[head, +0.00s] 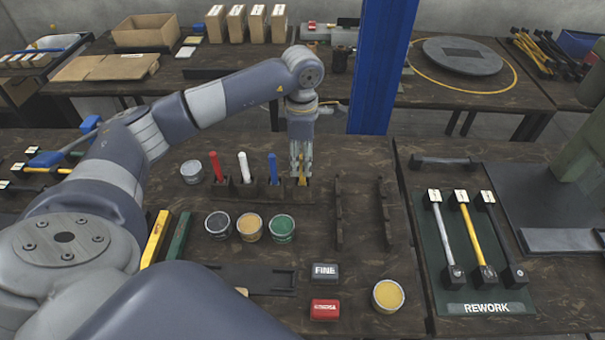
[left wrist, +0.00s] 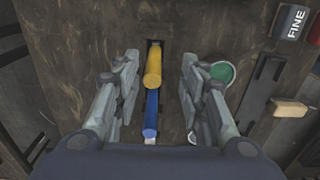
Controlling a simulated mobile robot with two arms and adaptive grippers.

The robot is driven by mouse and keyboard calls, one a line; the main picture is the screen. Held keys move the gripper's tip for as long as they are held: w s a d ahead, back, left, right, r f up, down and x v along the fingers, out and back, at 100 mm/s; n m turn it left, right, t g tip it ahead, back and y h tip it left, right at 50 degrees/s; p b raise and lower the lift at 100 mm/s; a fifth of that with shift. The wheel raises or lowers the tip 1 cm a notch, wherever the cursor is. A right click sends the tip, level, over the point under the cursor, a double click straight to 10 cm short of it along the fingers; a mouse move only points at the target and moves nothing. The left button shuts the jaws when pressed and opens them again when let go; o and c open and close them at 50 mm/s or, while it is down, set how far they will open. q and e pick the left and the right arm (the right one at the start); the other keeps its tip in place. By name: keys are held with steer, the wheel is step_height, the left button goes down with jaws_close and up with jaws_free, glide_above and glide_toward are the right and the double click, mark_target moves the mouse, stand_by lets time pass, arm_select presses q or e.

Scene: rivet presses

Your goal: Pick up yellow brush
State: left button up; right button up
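The yellow brush (head: 302,181) stands upright in the rightmost place of a dark rack, beside the blue brush (head: 273,168). In the head view my left gripper (head: 301,168) is directly above and around it, pointing down, and hides most of it. In the left wrist view the yellow brush (left wrist: 154,68) is between the two spread fingers of my left gripper (left wrist: 159,62), with a gap on each side. The blue brush (left wrist: 151,112) shows just below it there. The left gripper is open. My right gripper is not in view.
White (head: 243,166) and red (head: 216,166) brushes stand in the same rack (head: 244,189). Cups of black (head: 218,224), yellow (head: 250,227) and green (head: 282,228) paint are in front. An empty rack (head: 339,212) stands to the right. A blue post (head: 380,65) rises behind.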

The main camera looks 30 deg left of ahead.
mark_target(302, 184)
arm_select(q)
steer(key=f, duration=0.2)
steer(key=f+p, duration=0.1)
steer(key=f, duration=0.1)
steer(key=f+p, duration=0.1)
steer(key=f, duration=0.1)
steer(key=shift+w+a+f, duration=0.1)
steer(key=shift+w+a, duration=0.05)
steer(key=shift+w, duration=0.25)
steer(key=shift+c, duration=1.1)
jaws_close()
